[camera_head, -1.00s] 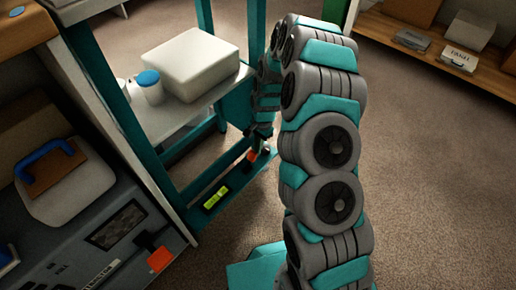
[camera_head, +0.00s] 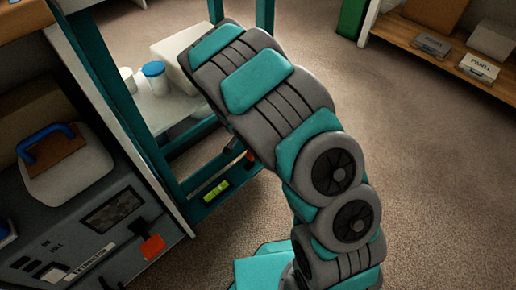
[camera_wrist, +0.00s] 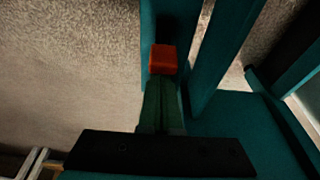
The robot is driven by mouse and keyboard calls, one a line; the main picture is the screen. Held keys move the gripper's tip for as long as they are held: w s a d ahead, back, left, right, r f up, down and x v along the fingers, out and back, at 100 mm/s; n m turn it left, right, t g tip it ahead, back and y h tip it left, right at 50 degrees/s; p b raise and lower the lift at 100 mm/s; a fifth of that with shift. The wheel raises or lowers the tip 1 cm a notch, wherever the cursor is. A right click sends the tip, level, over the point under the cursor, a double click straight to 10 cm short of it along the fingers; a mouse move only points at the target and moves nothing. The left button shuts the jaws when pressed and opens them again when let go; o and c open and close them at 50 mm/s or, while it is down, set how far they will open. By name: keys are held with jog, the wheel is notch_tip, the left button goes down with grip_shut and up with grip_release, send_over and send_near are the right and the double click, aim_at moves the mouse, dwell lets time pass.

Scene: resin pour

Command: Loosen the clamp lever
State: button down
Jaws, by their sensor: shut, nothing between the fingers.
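The clamp lever shows as a red-orange block (camera_wrist: 163,59) in the wrist view, against a teal frame member. A small red part by the teal frame (camera_head: 250,157), beside my arm in the head view, looks like the same lever. My gripper (camera_wrist: 161,84) is shut and empty in the wrist view, its two greenish fingers together and pointing at the red block. The fingertips are right at the block's near edge; I cannot tell whether they touch it. In the head view my arm hides most of the gripper and the lever's mount.
The teal stand holds a white box (camera_head: 180,72) and a blue-lidded jar (camera_head: 153,75). A yellow-green level (camera_head: 216,191) sits on its lower rail. Carpet at right is open.

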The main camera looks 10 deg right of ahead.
jog(key=shift+s+a+t+h+b, duration=0.3)
jog(key=shift+s+a+h+b, duration=0.1)
jog(key=shift+h+b, duration=0.1)
jog(key=shift+s+a+b, duration=0.2)
jog(key=shift+a+b, duration=0.1)
jog(key=shift+a, duration=0.05)
jog(key=shift+r, duration=0.2)
jog(key=shift+r, duration=0.7)
